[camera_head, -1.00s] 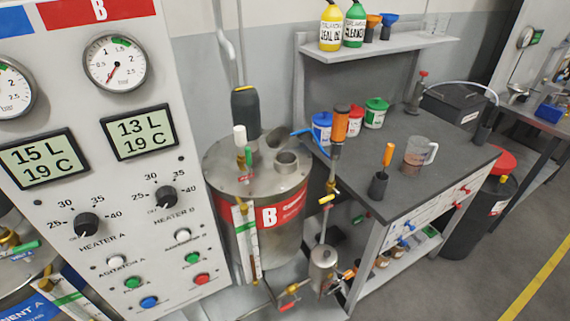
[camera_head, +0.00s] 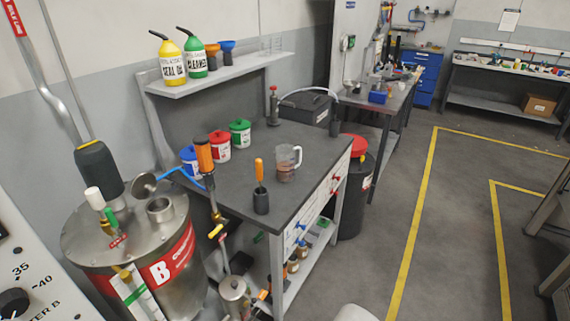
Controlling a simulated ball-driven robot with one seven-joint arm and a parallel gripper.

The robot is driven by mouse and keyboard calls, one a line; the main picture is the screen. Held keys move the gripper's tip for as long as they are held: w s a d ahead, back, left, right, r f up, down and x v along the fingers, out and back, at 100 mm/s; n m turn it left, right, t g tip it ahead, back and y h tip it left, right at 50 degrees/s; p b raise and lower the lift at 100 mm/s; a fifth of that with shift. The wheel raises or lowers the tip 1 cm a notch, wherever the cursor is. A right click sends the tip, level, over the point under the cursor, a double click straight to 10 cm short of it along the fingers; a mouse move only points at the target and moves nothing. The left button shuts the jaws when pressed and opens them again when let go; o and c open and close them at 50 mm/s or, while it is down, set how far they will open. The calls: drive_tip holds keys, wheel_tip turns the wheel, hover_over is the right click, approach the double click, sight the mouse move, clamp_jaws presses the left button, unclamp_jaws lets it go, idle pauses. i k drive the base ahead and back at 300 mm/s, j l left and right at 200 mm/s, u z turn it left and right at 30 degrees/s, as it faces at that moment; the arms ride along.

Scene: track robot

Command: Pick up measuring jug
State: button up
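The measuring jug (camera_head: 287,163) stands upright on the dark top of the workbench (camera_head: 240,187), near its front right part. It is clear, with brownish contents in its lower part and a handle on its right side. Nothing covers it. My gripper does not show in this view. A pale rounded shape at the bottom edge may be part of my body; I cannot tell.
An orange-handled tool in a dark holder (camera_head: 261,200) stands front left of the jug. Blue, red and green tubs (camera_head: 240,133) stand behind. Tank B (camera_head: 130,236) is at left. A red-lidded bin (camera_head: 356,175) stands beyond the bench. Open floor (camera_head: 405,215) lies right.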

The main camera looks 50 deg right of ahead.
sight(289, 162)
drive_tip(key=i+l, duration=0.1)
drive_tip(key=l, duration=0.35)
drive_tip(key=i+l, duration=0.15)
drive_tip(key=l, duration=0.35)
drive_tip(key=i+l, duration=0.1)
drive_tip(key=l, duration=0.35)
drive_tip(key=i+l+u, duration=0.1)
drive_tip(key=l, duration=0.35)
drive_tip(key=i+l, duration=0.15)
drive_tip(key=l, duration=0.35)
